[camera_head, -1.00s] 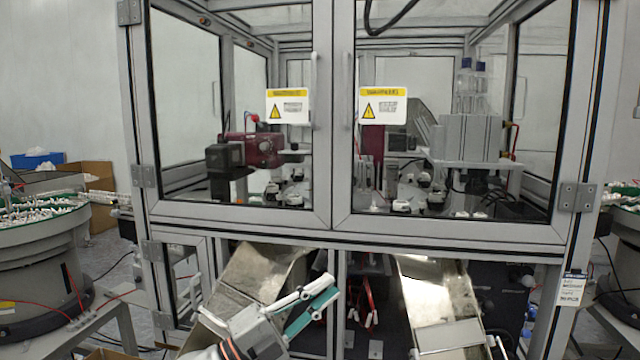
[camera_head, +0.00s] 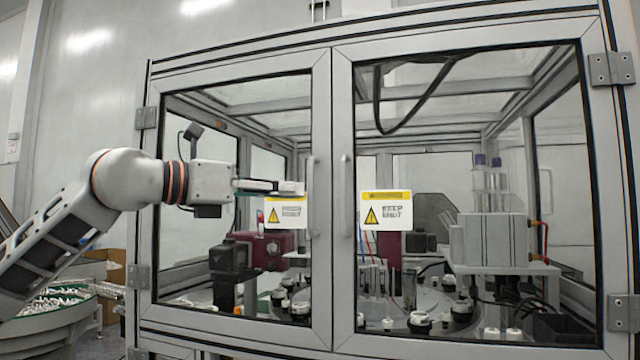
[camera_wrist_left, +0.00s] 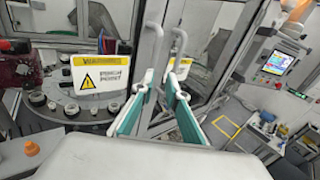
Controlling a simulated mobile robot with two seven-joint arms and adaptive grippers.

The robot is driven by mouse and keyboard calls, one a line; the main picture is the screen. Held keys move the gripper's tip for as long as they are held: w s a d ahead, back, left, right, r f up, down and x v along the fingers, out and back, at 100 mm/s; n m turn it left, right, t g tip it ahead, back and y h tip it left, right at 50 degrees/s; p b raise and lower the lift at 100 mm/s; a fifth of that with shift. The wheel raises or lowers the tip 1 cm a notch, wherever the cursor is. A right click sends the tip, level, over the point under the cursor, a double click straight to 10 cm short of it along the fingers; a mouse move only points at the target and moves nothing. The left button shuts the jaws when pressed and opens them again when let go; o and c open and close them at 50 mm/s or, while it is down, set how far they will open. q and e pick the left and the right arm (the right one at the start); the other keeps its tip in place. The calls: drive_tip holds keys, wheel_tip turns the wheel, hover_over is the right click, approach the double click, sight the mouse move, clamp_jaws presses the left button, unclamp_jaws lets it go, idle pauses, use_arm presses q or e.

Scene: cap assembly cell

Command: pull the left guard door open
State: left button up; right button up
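The left guard door (camera_head: 322,250) is a grey-framed clear panel and looks shut against the right guard door (camera_head: 343,270). Its upright handle (camera_head: 315,195) is on its right frame bar, beside a yellow-and-white warning sticker (camera_head: 286,212). My left gripper (camera_head: 296,188) reaches in from the left in front of this door, its tips just left of the handle. In the left wrist view the two teal-padded fingers (camera_wrist_left: 157,92) are apart, with the pale bar handles just beyond the tips. I cannot tell whether they touch a handle. My right gripper is not in view.
The right door's handle (camera_head: 348,196) stands close beside the left one. Behind the glass are a dark red device (camera_head: 262,250) and a round table of small parts. A parts bowl (camera_head: 50,322) stands at lower left. A control screen (camera_wrist_left: 276,62) shows in the wrist view.

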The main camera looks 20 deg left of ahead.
use_arm(q)
drive_tip(key=shift+t+y, duration=0.3)
drive_tip(key=shift+t, duration=0.1)
drive_tip(key=w+d, duration=0.1)
drive_tip(key=w, duration=0.1)
drive_tip(key=w+d+r+p, duration=0.1)
drive_tip(key=w, duration=0.1)
drive_tip(key=w+d+r, duration=0.1)
drive_tip(key=w, duration=0.1)
drive_tip(key=shift+w+p, duration=0.1)
drive_tip(key=shift+p, duration=0.25)
clamp_jaws()
drive_tip(key=shift+a, duration=0.1)
